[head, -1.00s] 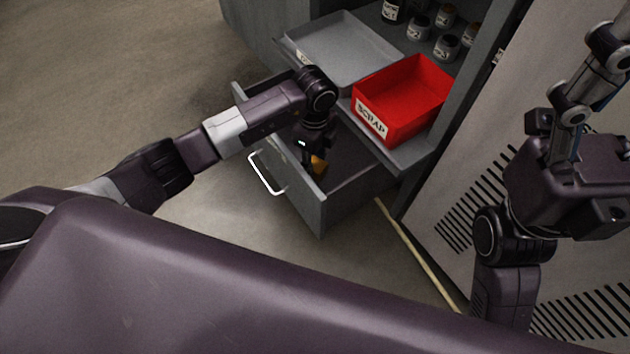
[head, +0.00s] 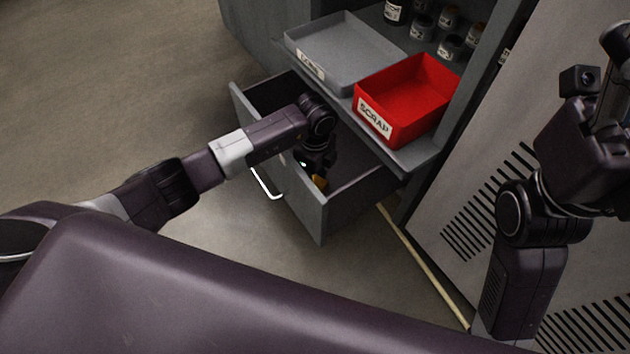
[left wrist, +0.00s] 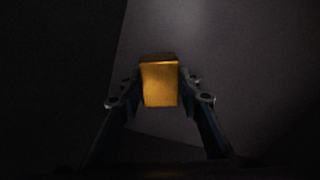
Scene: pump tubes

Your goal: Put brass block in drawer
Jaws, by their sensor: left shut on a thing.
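The brass block (left wrist: 160,82) is a small golden block, held between the two fingers of my left gripper (left wrist: 160,92) in the dark left wrist view. In the head view my left gripper (head: 319,176) points down inside the open grey drawer (head: 309,207), and only a bit of the brass block (head: 320,182) shows below it. I cannot tell if the block touches the drawer floor. The drawer is pulled out, with a pale handle (head: 265,186) on its front. My right gripper (head: 612,85) is partly cut off at the right edge, its fingertips out of view.
Above the drawer, a grey tray (head: 350,76) and a red bin (head: 420,75) labelled SCRAP sit on a shelf. Several small jars (head: 450,46) stand behind them. A slatted grey panel (head: 470,190) is at right, with a pale strip (head: 425,268) along its foot. Open floor lies left.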

